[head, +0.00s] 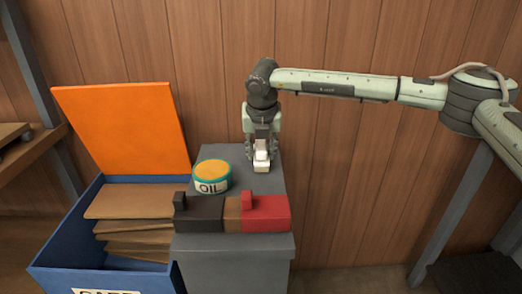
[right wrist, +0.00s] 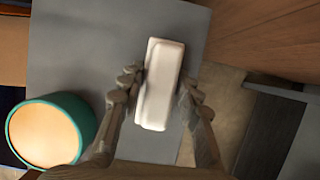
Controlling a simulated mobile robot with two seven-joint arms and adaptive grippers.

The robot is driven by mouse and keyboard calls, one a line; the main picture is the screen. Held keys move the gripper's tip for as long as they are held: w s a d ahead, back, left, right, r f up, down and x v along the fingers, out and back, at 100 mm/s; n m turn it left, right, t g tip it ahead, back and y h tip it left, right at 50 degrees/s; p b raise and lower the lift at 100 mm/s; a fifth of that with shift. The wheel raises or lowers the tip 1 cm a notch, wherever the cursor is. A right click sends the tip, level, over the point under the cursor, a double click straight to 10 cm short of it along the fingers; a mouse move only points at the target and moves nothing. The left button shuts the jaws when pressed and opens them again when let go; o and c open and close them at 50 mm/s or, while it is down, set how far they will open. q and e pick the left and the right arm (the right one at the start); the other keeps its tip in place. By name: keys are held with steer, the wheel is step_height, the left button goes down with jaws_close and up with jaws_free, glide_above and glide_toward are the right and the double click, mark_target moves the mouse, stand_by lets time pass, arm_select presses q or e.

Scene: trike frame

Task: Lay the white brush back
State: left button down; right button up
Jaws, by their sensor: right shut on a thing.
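The white brush (right wrist: 159,84) is a pale block seen from above between the fingers of my right gripper (right wrist: 160,92) in the right wrist view. In the head view the right gripper (head: 261,153) points down over the back right of the grey cabinet top (head: 215,152). The white brush (head: 261,160) shows at its fingertips. The gripper is shut on the brush. I cannot tell whether the brush touches the cabinet top. My left gripper is not in view.
An oil tin (head: 212,176) with an orange top stands left of the gripper. A black block (head: 198,214) and a red block (head: 266,213) lie along the cabinet's front. A blue bin (head: 60,255) with boards (head: 135,202) and an orange panel (head: 125,125) stands left. A wooden wall is behind.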

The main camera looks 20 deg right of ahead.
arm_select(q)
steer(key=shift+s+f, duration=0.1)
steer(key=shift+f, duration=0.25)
arm_select(e)
steer(key=shift+f, duration=0.1)
steer(key=shift+f, duration=0.1)
steer(key=o, duration=1.1)
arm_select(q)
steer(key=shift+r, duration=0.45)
arm_select(e)
steer(key=shift+r, duration=0.2)
steer(key=v, duration=1)
steer(key=shift+s+a+r+b, duration=0.15)
steer(key=shift+r+b, duration=0.1)
steer(key=shift+b, duration=0.05)
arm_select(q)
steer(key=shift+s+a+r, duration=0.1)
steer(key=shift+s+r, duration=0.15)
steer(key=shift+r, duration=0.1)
arm_select(e)
steer(key=shift+s+r, duration=0.25)
steer(key=shift+r, duration=0.3)
